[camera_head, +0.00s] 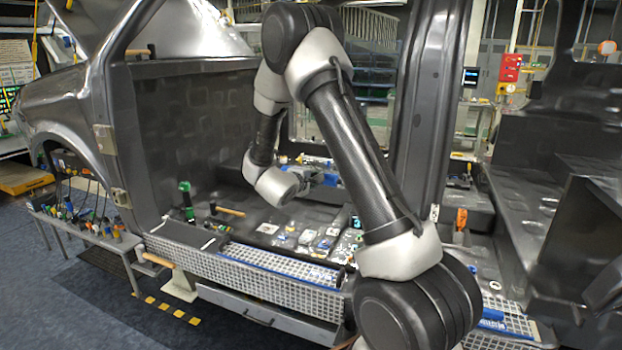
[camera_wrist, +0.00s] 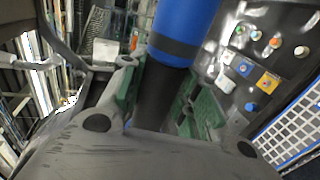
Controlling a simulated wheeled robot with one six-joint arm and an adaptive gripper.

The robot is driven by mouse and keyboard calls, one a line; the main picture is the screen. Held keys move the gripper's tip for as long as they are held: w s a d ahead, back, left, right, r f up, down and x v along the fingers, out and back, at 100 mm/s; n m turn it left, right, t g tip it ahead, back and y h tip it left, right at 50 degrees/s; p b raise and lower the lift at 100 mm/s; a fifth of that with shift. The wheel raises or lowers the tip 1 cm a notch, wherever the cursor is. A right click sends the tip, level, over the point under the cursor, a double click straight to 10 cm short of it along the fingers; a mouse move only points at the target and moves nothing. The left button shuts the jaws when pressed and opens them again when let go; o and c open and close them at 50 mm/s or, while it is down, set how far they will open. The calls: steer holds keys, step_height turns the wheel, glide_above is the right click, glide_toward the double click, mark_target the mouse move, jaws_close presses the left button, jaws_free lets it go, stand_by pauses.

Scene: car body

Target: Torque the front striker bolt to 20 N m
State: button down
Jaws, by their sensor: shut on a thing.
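My gripper (camera_head: 318,175) is inside the car body's door opening, partly hidden behind my own arm link in the head view. In the wrist view my gripper (camera_wrist: 158,90) is shut on a blue and black cylindrical tool (camera_wrist: 180,32), with green finger pads on both sides of its dark part. The tool's far end is outside the wrist view, so I cannot tell whether it touches anything. The door pillar (camera_head: 425,110) stands upright to the right of my gripper. I cannot make out the front striker bolt in either view.
A white grid sill tray (camera_head: 275,288) runs along the door opening. Bagged parts (camera_head: 322,240), a green-topped tool (camera_head: 186,200) and a wooden-handled hammer (camera_head: 228,210) lie or stand behind it. The floor at lower left is mostly clear.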

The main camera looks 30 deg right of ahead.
steer(key=shift+s+d, duration=0.55)
steer(key=shift+s, duration=0.1)
stand_by(2.2)
steer(key=shift+w+a+r, duration=0.1)
steer(key=shift+w+a, duration=0.7)
steer(key=shift+w, duration=0.25)
steer(key=shift+w+a, duration=0.75)
steer(key=shift+w, duration=0.25)
steer(key=shift+a, duration=0.1)
